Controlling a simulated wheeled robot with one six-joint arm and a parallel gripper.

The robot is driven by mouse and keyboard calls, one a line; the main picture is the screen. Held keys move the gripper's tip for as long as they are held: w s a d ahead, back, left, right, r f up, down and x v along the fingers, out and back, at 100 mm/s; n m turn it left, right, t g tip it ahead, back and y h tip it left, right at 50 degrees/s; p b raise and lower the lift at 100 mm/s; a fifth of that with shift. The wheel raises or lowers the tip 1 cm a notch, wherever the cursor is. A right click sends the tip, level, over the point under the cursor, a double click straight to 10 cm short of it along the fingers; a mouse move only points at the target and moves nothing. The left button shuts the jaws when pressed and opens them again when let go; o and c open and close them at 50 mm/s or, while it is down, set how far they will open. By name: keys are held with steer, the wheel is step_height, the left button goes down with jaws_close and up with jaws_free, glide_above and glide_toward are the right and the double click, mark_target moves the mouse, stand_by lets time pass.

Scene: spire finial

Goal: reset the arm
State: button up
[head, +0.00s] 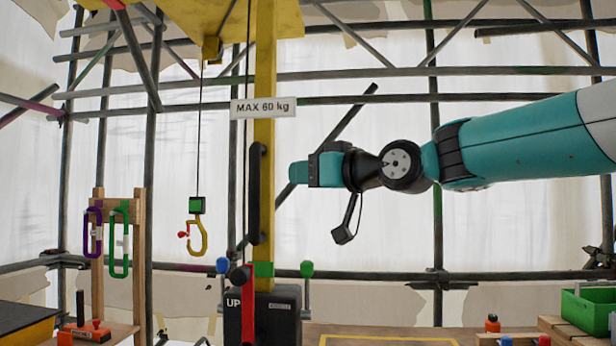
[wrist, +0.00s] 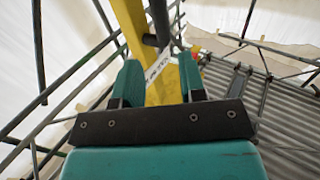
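My gripper (head: 298,173) is at the end of my teal arm, level and pointing left, in the head view. It hangs in the air just right of the yellow post (head: 264,60). In the wrist view its two teal fingers (wrist: 160,82) stand apart, with nothing held between them. The yellow post (wrist: 133,40) and its white "MAX 60 kg" sign (head: 263,107) show beyond the fingers. I cannot tell the exact gap between fingertips and post.
A yellow hook (head: 199,238) hangs on a cable left of the post. A black control box (head: 262,318) with levers stands below. A green crate (head: 588,310) sits lower right. Scaffold tubes surround everything.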

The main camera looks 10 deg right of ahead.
steer(key=s+a+f+g+h, duration=0.1)
steer(key=s+f+g, duration=0.2)
steer(key=s+f, duration=0.4)
steer(key=s+a+f+g+h, duration=0.15)
steer(key=s+f+g, duration=0.25)
steer(key=f, duration=0.5)
steer(key=s+d+f+g+h, duration=0.2)
steer(key=s+f+g, duration=0.1)
steer(key=s+f, duration=0.4)
steer(key=s+d+f+g+h, duration=0.2)
steer(key=s+f+g, duration=0.2)
steer(key=s+f, duration=0.4)
steer(key=s, duration=0.6)
steer(key=shift+d+f+g, duration=0.15)
steer(key=shift+f+g, duration=0.15)
